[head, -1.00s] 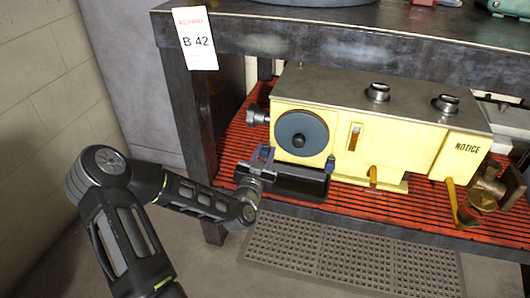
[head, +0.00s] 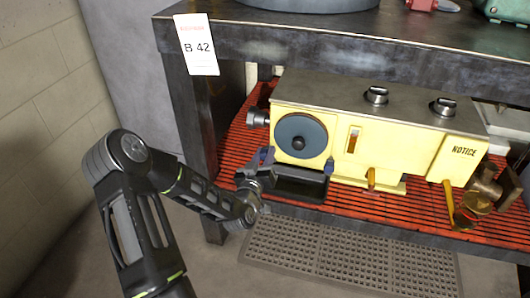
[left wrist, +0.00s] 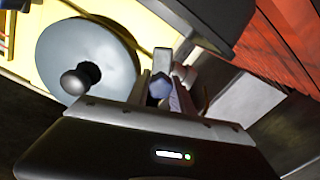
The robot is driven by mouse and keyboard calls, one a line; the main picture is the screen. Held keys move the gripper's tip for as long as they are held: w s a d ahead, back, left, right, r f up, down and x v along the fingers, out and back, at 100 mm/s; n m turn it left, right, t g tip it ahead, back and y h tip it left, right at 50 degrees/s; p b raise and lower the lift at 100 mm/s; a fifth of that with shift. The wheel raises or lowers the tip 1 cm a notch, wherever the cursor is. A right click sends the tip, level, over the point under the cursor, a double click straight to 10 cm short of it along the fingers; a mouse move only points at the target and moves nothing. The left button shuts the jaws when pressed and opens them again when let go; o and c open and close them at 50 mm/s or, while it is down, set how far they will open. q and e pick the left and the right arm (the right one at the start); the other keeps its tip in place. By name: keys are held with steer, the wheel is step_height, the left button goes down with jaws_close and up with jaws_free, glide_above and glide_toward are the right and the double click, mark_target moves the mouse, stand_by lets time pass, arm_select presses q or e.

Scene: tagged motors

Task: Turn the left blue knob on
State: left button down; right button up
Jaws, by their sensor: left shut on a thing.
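The yellow machine (head: 390,155) stands on the lower shelf, with a grey-blue disc (head: 301,136) on its front, also large in the left wrist view (left wrist: 85,55). My left gripper (head: 263,158) is at the machine's lower left, just left of the disc. In the left wrist view its fingers (left wrist: 163,92) close around a small blue knob (left wrist: 159,87). In the head view the gripper mostly hides this knob. A second blue knob (head: 329,165) sits right of the disc, apart from the gripper. My right gripper is not in view.
A table leg (head: 193,120) stands left of my gripper. Brass fittings (head: 480,195) are at the far right. A grey mat (head: 340,258) lies on the floor.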

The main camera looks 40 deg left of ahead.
arm_select(q)
steer(key=n+p, duration=0.1)
steer(key=n, duration=0.3)
steer(key=shift+a+n, duration=0.1)
steer(key=shift+n, duration=0.2)
steer(key=n, duration=0.4)
steer(key=shift+n+p, duration=0.3)
steer(key=shift+p, duration=0.1)
steer(key=n+p, duration=0.1)
steer(key=n, duration=0.7)
steer(key=shift+f+p, duration=0.1)
steer(key=shift+p, duration=0.25)
steer(key=shift+n, duration=0.3)
steer(key=c, duration=1.1)
jaws_free()
steer(key=shift+c, duration=0.2)
steer(key=shift+s, duration=0.15)
